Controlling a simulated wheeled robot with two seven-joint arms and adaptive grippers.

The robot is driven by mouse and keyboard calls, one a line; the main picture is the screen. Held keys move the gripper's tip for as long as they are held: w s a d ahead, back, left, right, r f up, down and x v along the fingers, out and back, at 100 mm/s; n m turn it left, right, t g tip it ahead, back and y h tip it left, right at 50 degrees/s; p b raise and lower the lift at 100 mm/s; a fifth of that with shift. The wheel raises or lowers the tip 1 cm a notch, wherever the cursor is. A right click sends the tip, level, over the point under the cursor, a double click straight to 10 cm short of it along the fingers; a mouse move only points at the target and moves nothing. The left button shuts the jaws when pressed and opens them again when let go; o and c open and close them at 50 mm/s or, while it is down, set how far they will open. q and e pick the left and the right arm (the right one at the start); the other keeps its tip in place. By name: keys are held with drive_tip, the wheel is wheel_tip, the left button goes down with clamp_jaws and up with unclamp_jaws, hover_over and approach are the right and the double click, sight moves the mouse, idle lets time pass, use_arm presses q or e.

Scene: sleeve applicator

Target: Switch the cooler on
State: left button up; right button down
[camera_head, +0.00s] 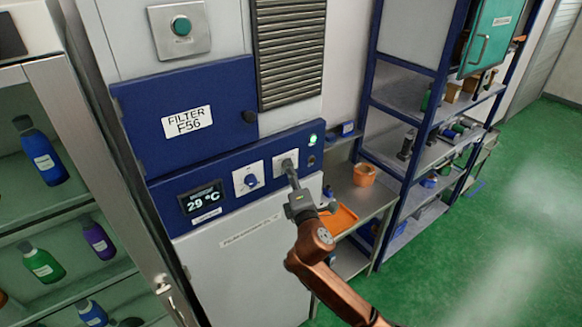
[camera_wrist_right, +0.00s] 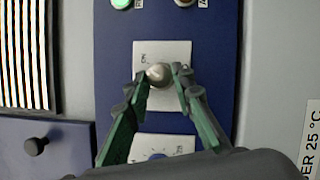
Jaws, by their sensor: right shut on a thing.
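The cooler is a tall grey cabinet with a blue control panel (camera_head: 228,204). Its display (camera_head: 204,198) reads 29 °C. A silver switch knob (camera_wrist_right: 158,73) sits on a white plate (camera_wrist_right: 176,48), with small lettering at the plate's upper left in the wrist view. My right gripper (camera_head: 290,167) reaches this plate, and in the wrist view its green fingers (camera_wrist_right: 163,76) are closed around the knob. The fingers partly cover the plate. A second plate with a blue dial (camera_head: 250,180) is beside it. A green lamp (camera_head: 312,139) is lit on the panel. My left gripper is out of view.
A blue door labelled FILTER F56 (camera_head: 190,150) and a louvred vent (camera_head: 290,50) are above the panel. A glass-fronted cabinet with bottles (camera_head: 45,155) stands left. A steel table with an orange tray (camera_head: 340,222) and pot (camera_head: 364,175) is right, beside blue shelving (camera_head: 410,130).

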drive_tip(key=shift+r+m+g, duration=0.1)
drive_tip(key=shift+m+g, duration=0.2)
drive_tip(key=shift+m, duration=0.5)
drive_tip(key=c, duration=1.7)
unclamp_jaws()
drive_tip(key=shift+o, duration=0.2)
drive_tip(key=v, duration=1.2)
